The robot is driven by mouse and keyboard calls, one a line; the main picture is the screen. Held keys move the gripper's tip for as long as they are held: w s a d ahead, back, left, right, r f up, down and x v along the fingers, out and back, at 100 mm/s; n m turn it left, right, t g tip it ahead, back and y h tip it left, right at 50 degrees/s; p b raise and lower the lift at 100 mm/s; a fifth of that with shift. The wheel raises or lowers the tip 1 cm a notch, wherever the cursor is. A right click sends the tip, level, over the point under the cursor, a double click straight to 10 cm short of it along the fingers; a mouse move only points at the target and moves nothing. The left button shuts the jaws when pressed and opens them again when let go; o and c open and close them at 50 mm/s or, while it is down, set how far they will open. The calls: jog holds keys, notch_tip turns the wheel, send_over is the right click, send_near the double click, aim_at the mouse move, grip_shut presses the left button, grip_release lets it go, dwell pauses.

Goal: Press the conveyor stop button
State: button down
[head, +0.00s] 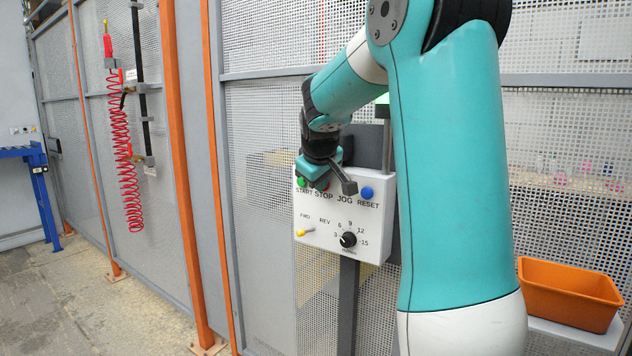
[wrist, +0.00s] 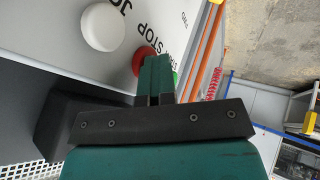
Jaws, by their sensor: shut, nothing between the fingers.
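The white control box (head: 333,227) hangs on a post at the mesh fence. Its red STOP button (wrist: 144,58) is partly hidden behind my fingers in the wrist view, and mostly covered by my gripper in the head view. My gripper (head: 319,182) is at the top row of buttons, over the STOP label. In the wrist view its teal fingers (wrist: 157,66) are shut together and empty, with the tips overlapping the red button. I cannot tell whether they touch it.
The green START button (head: 302,182) is just left of my gripper; the blue RESET button (head: 367,193) is right. A white button (wrist: 102,27) is beside STOP. Below are a yellow lever (head: 303,232) and a black dial (head: 348,239). An orange bin (head: 568,290) stands at right.

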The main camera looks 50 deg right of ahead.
jog(key=shift+d+r, duration=0.15)
jog(key=shift+d, duration=0.3)
jog(key=shift+a, duration=0.1)
jog(key=s+a+r, duration=0.4)
jog(key=a+r, duration=0.3)
jog(key=a, duration=0.2)
jog(key=shift+a+r, duration=0.15)
jog(key=shift+r, duration=0.1)
dwell(0.4)
